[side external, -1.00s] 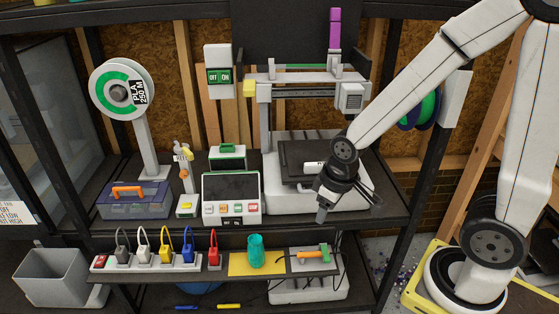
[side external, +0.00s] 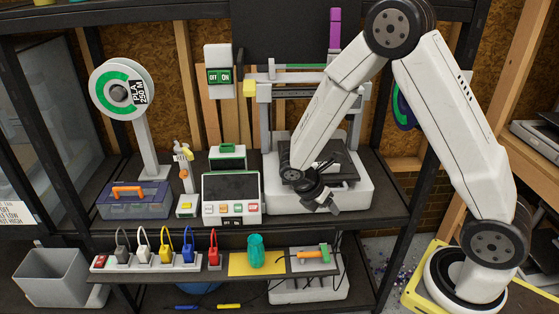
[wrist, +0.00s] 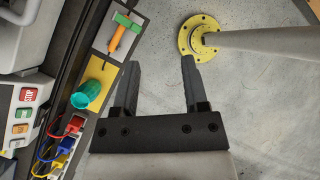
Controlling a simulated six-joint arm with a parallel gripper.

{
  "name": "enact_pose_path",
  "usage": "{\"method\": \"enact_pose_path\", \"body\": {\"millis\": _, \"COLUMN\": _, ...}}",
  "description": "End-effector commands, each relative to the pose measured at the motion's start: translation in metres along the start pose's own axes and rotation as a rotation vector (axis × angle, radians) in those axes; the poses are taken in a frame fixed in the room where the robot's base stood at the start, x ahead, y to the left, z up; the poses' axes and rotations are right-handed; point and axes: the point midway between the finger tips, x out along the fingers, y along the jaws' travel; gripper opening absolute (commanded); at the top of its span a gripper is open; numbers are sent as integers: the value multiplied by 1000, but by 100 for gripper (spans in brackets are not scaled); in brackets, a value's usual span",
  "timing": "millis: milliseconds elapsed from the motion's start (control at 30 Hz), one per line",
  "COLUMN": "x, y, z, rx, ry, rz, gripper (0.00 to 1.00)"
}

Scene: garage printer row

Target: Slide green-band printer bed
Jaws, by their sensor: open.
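The printer with the green band (side external: 305,66) on its top bar stands on the upper shelf. Its dark bed (side external: 330,158) sits over a white base (side external: 350,195) and is partly hidden behind my arm. My gripper (side external: 328,206) is in front of the bed, near the base's front edge, pointing down and to the right. In the wrist view my gripper (wrist: 158,62) is open and empty, with bare floor between its fingers. The bed does not show in the wrist view.
A control panel (side external: 231,187) with a dark screen stands left of the printer. A lower ledge holds several coloured plugs, a teal cup (side external: 256,250) and an orange-handled tool (side external: 313,254). A filament spool (side external: 122,88) stands at left. A dark shelf post (side external: 408,215) rises at right.

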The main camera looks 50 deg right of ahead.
Motion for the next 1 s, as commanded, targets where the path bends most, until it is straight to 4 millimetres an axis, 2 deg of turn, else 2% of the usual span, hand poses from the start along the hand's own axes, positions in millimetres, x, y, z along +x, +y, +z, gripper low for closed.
{"method": "enact_pose_path", "body": {"millis": 200, "x": 28, "y": 29, "z": 11, "rx": -399, "ry": -207, "rz": -79, "gripper": 57}}
{"method": "enact_pose_path", "body": {"millis": 600, "x": 69, "y": 85, "z": 24, "rx": -1069, "ry": -579, "rz": -323, "gripper": 57}}
{"method": "enact_pose_path", "body": {"millis": 800, "x": 84, "y": 110, "z": 23, "rx": -1325, "ry": -741, "rz": -478, "gripper": 57}}
{"method": "enact_pose_path", "body": {"millis": 1000, "x": 90, "y": 122, "z": 20, "rx": -1453, "ry": -828, "rz": -577, "gripper": 57}}
